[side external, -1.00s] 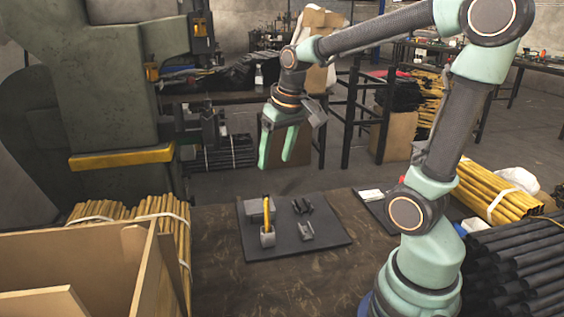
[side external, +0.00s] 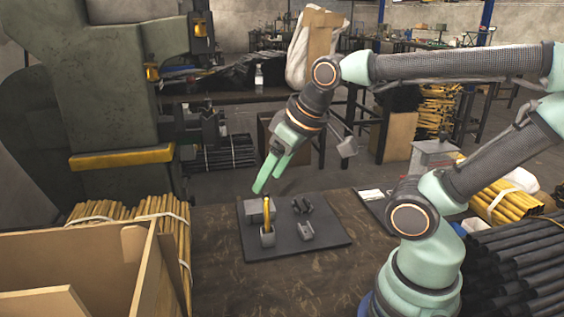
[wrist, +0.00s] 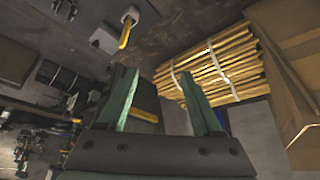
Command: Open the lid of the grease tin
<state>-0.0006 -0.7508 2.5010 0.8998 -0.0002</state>
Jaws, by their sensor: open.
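I cannot pick out the grease tin or its lid for certain. A grey box-like thing (side external: 435,155) with a flat top shows partly behind my arm at the right; it may be the tin. On a dark mat (side external: 328,238) lie a grey block (side external: 253,211) and a small grey holder (side external: 267,239) with a yellow curved piece (side external: 267,212) standing from it. The yellow piece also shows in the wrist view (wrist: 125,33). My gripper (side external: 265,187) is open and empty, tilted down-left above the mat's back left side. Its two green fingers are apart in the wrist view (wrist: 160,75).
Two dark brackets (side external: 302,206) (side external: 307,231) lie on the mat. Strapped yellow tubes (side external: 160,215) and a cardboard box (side external: 75,250) stand left. Dark tubes (side external: 520,262) are stacked at right. A green press (side external: 100,100) stands behind. Bare table lies in front of the mat.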

